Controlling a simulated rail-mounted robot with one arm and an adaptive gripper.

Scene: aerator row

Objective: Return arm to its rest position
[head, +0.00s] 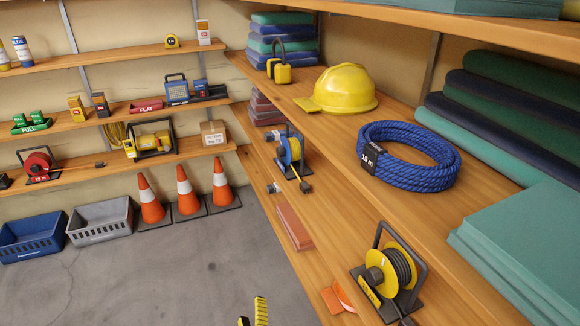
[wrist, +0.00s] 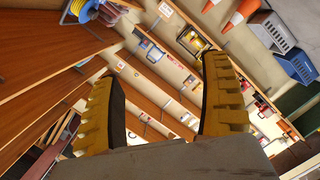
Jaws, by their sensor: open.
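My gripper (head: 252,316) shows only as yellow fingertips at the bottom edge of the head view, in front of the grey floor and left of the right-hand shelf. In the wrist view my gripper (wrist: 160,74) has its two ribbed yellow fingers wide apart, with nothing between them. It is open and empty. Most of my arm is out of the head view, so its pose cannot be told.
Right-hand shelves hold a yellow hard hat (head: 346,88), a blue rope coil (head: 408,157), a yellow cable reel (head: 390,270) and a blue reel (head: 290,151). Orange cones (head: 185,190) and crates (head: 100,221) stand along the back wall. The middle floor (head: 190,270) is clear.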

